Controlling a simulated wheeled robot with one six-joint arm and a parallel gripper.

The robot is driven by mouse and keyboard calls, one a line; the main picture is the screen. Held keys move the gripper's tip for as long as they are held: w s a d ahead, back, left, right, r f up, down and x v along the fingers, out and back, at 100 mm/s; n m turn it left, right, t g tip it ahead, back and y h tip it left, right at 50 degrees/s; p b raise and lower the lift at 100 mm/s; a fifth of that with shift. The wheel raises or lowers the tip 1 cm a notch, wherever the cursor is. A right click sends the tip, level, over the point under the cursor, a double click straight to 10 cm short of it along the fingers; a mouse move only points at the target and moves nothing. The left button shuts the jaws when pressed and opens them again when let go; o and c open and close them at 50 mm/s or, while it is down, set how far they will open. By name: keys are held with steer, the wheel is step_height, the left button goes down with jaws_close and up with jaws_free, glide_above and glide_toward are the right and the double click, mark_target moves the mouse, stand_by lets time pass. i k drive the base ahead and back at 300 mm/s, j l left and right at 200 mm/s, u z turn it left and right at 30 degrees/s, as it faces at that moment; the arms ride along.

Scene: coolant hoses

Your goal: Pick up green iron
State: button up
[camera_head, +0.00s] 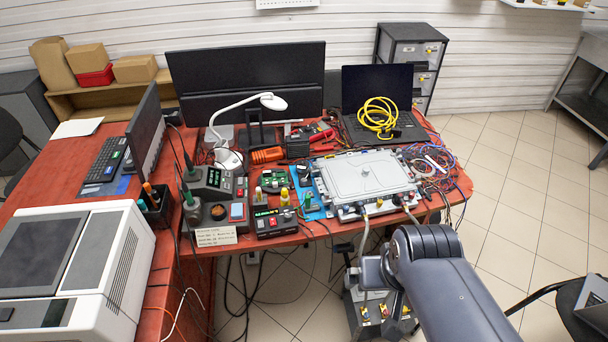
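Two upright tools that look like soldering irons stand at the left-centre of the red desk. One has a dark green handle (187,163) and leans up beside the soldering station (212,180). The other has a grey-green grip (190,201) and stands in a holder just in front. Which is the green iron is hard to tell at this size. My arm reaches in from the lower right, in front of the desk's front edge. Its end (370,271) is well to the right of both irons and touches neither. No fingers can be made out clearly.
A grey metal case (364,178) with hoses lies right of centre on the desk (285,243). A large white machine (85,270) stands at lower left.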

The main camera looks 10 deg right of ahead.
mark_target(191, 203)
steer(key=i+j+u, duration=0.1)
steer(key=i+j, duration=0.3)
steer(key=i, duration=0.15)
steer(key=i+j+u, duration=0.1)
steer(key=i+j, duration=0.3)
steer(key=i, duration=0.2)
